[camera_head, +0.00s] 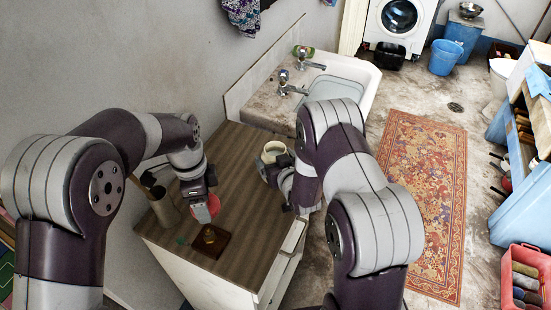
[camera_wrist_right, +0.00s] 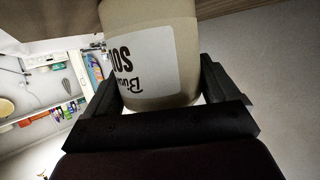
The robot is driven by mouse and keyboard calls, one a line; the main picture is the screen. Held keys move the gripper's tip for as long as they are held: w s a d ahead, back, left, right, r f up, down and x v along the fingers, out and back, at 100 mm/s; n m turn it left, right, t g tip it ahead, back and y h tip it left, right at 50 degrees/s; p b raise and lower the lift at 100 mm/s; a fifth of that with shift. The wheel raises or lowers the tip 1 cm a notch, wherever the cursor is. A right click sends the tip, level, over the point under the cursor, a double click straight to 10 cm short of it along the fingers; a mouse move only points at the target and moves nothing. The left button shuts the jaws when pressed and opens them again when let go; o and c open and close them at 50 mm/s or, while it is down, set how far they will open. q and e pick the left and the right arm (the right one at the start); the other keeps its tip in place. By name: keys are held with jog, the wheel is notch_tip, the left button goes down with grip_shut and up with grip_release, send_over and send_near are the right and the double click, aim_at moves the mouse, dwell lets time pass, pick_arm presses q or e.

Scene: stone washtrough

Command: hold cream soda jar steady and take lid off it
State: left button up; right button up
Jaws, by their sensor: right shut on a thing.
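The cream jar (camera_head: 273,151) stands at the right part of the wooden counter, its top showing as a pale ring with a darker middle. In the right wrist view the jar (camera_wrist_right: 155,50) fills the space between the fingers, with a white label and dark letters. My right gripper (camera_head: 282,172) is shut on the jar's side. My left gripper (camera_head: 203,200) is over the counter, left of and apart from the jar. A round red thing (camera_head: 206,210) shows at its fingertips; whether it is held, or is the lid, I cannot tell. The left fingers are mostly hidden.
A brown tray (camera_head: 221,252) with a small amber thing lies near the counter's front. A brown container (camera_head: 165,211) with utensils stands at the left by the wall. The stone sink (camera_head: 268,112) with taps is behind the counter. Bare counter (camera_head: 238,155) lies between the grippers.

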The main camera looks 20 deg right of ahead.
jog(key=o, duration=1.8)
jog(key=shift+s, duration=0.1)
